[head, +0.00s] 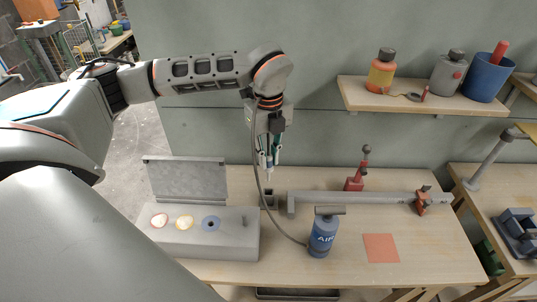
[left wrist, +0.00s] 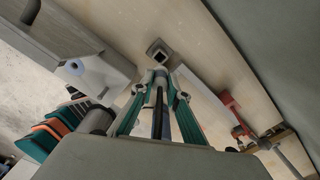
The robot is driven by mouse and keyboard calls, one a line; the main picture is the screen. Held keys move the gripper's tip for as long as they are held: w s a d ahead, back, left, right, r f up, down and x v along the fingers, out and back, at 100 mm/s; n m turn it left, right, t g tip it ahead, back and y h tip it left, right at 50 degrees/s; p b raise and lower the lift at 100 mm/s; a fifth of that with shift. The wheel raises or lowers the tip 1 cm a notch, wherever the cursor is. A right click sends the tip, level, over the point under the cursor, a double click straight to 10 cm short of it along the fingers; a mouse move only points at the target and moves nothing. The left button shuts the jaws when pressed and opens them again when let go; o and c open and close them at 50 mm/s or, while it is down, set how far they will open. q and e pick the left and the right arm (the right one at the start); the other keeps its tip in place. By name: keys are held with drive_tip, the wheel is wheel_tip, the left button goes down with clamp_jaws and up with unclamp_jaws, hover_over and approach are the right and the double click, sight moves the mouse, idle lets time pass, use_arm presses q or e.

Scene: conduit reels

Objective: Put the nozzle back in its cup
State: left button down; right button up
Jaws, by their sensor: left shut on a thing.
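My left gripper (head: 269,158) points down above the bench, shut on the nozzle (head: 269,173), a slim pale piece between its fingertips. In the left wrist view the nozzle (left wrist: 158,78) also shows between the green fingers of the gripper (left wrist: 158,98). The cup (head: 270,200), a small dark square holder, stands on the bench just below the nozzle. In the left wrist view the open mouth of the cup (left wrist: 158,51) is seen just beyond the nozzle tip, which appears apart from it. A grey hose (head: 262,200) runs from the gripper to the blue AIR canister (head: 321,238). My right gripper is out of view.
A grey box (head: 205,243) with round coloured discs on top lies left of the cup. A long grey bar (head: 350,198) with red clamps lies to its right. An orange-red square (head: 381,248) lies on the bench (head: 440,262). A shelf (head: 395,100) holds bottles and a blue cup.

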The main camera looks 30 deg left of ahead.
sight(268, 175)
use_arm(q)
drive_tip(key=shift+f+b, duration=1)
drive_tip(key=shift+f, duration=0.9)
drive_tip(key=shift+f+b, duration=0.65)
drive_tip(key=shift+f, duration=0.7)
drive_tip(key=shift+f, duration=0.35)
drive_tip(key=shift+f+b, duration=0.75)
drive_tip(key=shift+f, duration=0.45)
drive_tip(key=c, duration=1.9)
unclamp_jaws()
